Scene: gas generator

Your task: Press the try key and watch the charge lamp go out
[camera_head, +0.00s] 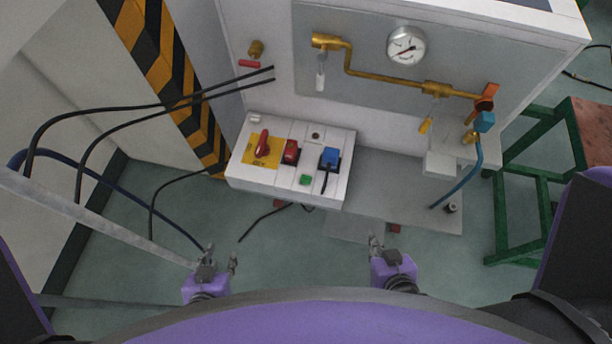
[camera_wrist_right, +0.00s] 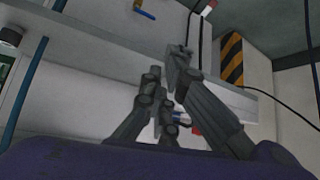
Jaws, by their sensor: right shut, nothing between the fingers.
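A white control box (camera_head: 238,178) stands below the gauge panel in the head view. On its sloped top are a red rotary handle on a yellow plate (camera_head: 273,141), a red switch (camera_head: 291,151), a blue switch (camera_head: 330,158), a small green key (camera_head: 305,180) and a small dark round lamp (camera_head: 315,136). I cannot read which key is the try key; the round lamp looks unlit. My left gripper (camera_head: 221,260) is open and empty, in front of the box. My right gripper (camera_head: 376,245) is shut and empty, right of and in front of the box; its fingers fill the middle of the right wrist view (camera_wrist_right: 171,95).
A grey panel with a brass pipe (camera_head: 385,78) and pressure gauge (camera_head: 406,45) is behind the box. A blue hose (camera_head: 470,183) hangs at its right. Black cables (camera_head: 130,112) run at left. A green-legged table (camera_head: 545,185) stands right. Open floor lies in front.

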